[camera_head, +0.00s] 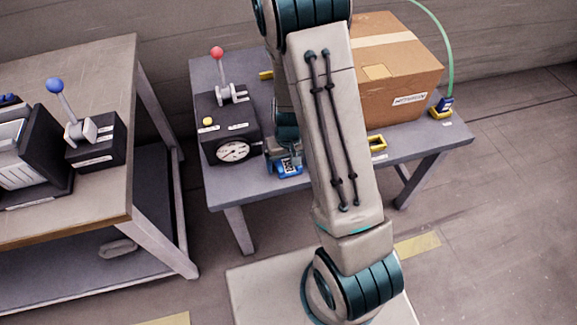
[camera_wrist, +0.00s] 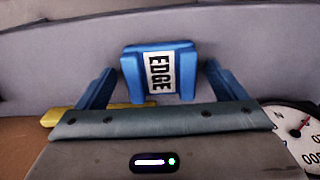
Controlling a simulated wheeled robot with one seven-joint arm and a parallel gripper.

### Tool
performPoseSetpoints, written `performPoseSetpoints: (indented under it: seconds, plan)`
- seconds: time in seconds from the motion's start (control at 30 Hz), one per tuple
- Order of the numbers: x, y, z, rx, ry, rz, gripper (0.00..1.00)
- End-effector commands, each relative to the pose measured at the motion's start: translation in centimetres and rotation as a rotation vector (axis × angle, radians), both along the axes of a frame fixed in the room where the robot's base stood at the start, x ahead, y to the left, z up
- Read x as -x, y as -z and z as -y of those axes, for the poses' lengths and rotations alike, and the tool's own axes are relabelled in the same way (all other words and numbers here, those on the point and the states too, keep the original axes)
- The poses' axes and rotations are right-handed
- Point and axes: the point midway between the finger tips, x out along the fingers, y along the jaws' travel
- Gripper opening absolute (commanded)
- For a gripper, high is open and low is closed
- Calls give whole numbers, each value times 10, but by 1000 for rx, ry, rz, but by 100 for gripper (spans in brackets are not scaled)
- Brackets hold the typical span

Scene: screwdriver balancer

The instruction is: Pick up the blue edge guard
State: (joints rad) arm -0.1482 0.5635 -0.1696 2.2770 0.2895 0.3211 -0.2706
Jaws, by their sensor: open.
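The blue edge guard (camera_wrist: 183,85) is a small blue block with a white label reading "EDGE". In the head view the edge guard (camera_head: 290,169) sits at the front edge of the grey table, right of the dial box. My gripper (camera_wrist: 158,70) is open, and its two blue fingers stand on either side of the guard with a gap on each side. In the head view my gripper (camera_head: 284,155) is right at the guard, partly hidden by my arm.
A black box with a dial and red-knobbed lever (camera_head: 228,125) stands close left of the guard. A cardboard box (camera_head: 400,75) and yellow-edged pieces (camera_head: 378,143) are on the right. A workbench (camera_head: 120,120) with a blue-knobbed lever (camera_head: 85,130) stands left.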

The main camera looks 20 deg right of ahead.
Motion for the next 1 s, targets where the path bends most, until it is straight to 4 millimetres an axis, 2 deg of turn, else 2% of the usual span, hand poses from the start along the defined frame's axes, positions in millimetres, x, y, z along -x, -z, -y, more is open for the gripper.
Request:
performPoseSetpoints:
  seconds: [0.17,0.2,0.3,0.4,0.77,0.87,1.0]
  plan:
    - [0,0,0,0,0,1,91]
    - [0,0,0,0,0,1,88]
    - [0,0,0,0,0,1,60]
    - [0,0,0,0,0,1,37]
    - [-1,-4,0,0,-1,2,37]
    - [-1,-12,0,0,-1,4,37]
    - [-1,-31,-1,-1,-2,6,37]
